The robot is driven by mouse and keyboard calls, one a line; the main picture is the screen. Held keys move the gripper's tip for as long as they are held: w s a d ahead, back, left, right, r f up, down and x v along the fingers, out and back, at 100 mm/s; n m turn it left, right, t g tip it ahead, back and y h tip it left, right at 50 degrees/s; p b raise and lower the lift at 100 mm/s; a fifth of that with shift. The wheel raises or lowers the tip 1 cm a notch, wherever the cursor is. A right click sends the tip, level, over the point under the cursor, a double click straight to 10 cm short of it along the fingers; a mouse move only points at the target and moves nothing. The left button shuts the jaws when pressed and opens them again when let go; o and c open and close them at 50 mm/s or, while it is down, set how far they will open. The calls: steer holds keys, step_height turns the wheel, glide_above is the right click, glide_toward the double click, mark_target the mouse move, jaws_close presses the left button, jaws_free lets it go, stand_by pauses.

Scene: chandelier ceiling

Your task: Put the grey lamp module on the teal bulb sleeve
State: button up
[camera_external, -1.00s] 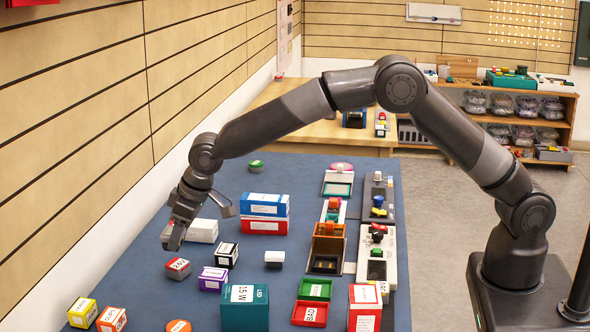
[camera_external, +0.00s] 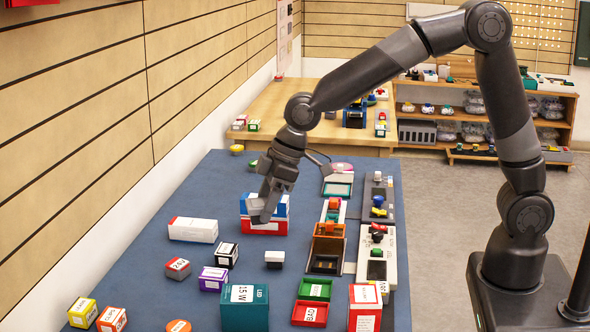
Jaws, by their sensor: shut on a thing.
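My gripper (camera_external: 262,212) is in the air in front of the blue and red boxes, pointing down. It is shut on a small grey piece, which I take to be the grey lamp module (camera_external: 255,204); the dark fingers hide much of it. The teal bulb sleeve (camera_external: 245,309) is a teal box with a white "LED 15W" label, standing upright at the front of the blue table. The gripper is well above and behind the sleeve, apart from it.
A blue box (camera_external: 279,206) rests on a red box (camera_external: 268,227) behind the gripper. A white box (camera_external: 193,230), a purple box (camera_external: 212,279) and a small black-and-white block (camera_external: 274,259) stand nearby. Red and green trays (camera_external: 309,314) lie right of the sleeve.

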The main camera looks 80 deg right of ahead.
steer(key=s, duration=0.2)
glide_above(245, 294)
steer(key=s, duration=0.2)
steer(key=f, duration=0.4)
steer(key=d+f, duration=0.1)
steer(key=f, duration=0.1)
steer(key=shift+w+f, duration=0.25)
steer(key=shift+f, duration=0.1)
steer(key=shift+a+f, duration=0.1)
steer(key=shift+f, duration=1.95)
steer(key=shift+f, duration=0.15)
steer(key=o, duration=1)
steer(key=shift+c, duration=0.2)
